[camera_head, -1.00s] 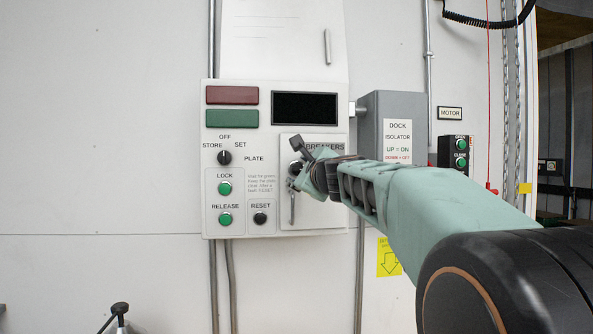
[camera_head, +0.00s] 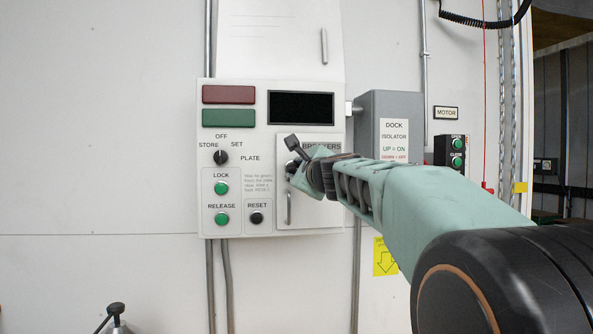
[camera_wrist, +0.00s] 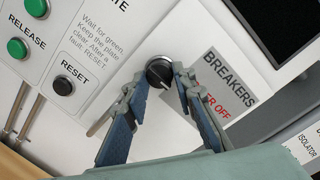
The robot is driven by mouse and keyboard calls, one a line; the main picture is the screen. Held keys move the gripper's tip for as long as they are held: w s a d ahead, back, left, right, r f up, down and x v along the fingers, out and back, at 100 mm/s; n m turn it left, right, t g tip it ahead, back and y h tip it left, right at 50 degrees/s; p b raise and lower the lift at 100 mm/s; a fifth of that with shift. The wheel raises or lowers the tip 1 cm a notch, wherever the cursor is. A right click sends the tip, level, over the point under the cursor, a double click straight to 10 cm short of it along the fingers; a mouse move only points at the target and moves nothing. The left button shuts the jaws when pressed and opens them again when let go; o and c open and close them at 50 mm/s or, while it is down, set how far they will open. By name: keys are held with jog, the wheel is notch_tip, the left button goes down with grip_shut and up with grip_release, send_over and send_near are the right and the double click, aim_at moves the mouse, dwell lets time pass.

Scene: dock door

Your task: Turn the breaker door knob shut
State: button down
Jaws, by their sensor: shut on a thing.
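The breaker door (camera_head: 310,214) is a light panel on the right half of the white control box, labelled BREAKERS. Its black round knob (camera_wrist: 159,72) shows between my fingertips in the wrist view, with a pale pointer mark on it. My gripper (camera_wrist: 160,84) is shut on the knob, one blue-padded finger on each side. In the head view my gripper (camera_head: 296,168) reaches the door from the right and hides most of the knob. A thin vertical handle (camera_head: 289,208) is on the door below the gripper. The door appears to lie flat against the box.
Left of the door are a selector knob (camera_head: 221,157), the green LOCK button (camera_head: 221,188), green RELEASE button (camera_head: 221,219) and black RESET button (camera_head: 257,218). A grey dock isolator box (camera_head: 372,110) stands close on the right, behind my arm. The wall at left is clear.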

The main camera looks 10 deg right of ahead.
jog(key=n, duration=0.2)
jog(key=n+p, duration=0.1)
jog(key=n, duration=0.2)
jog(key=shift+r+g, duration=0.2)
jog(key=shift+g, duration=0.1)
jog(key=n+p, duration=0.1)
jog(key=n, duration=0.3)
jog(key=shift+r+h+p, duration=0.1)
jog(key=shift+h+p, duration=0.2)
jog(key=shift+p, duration=0.05)
jog(key=n+h+p, duration=0.1)
jog(key=n+p, duration=0.2)
jog(key=n, duration=0.2)
jog(key=shift+a+r+g, duration=0.1)
jog(key=shift+g, duration=0.2)
jog(key=shift+n+p, duration=0.85)
jog(key=shift+n, duration=0.25)
jog(key=c, duration=1.6)
grip_release()
jog(key=shift+f, duration=0.2)
jog(key=shift+r, duration=0.15)
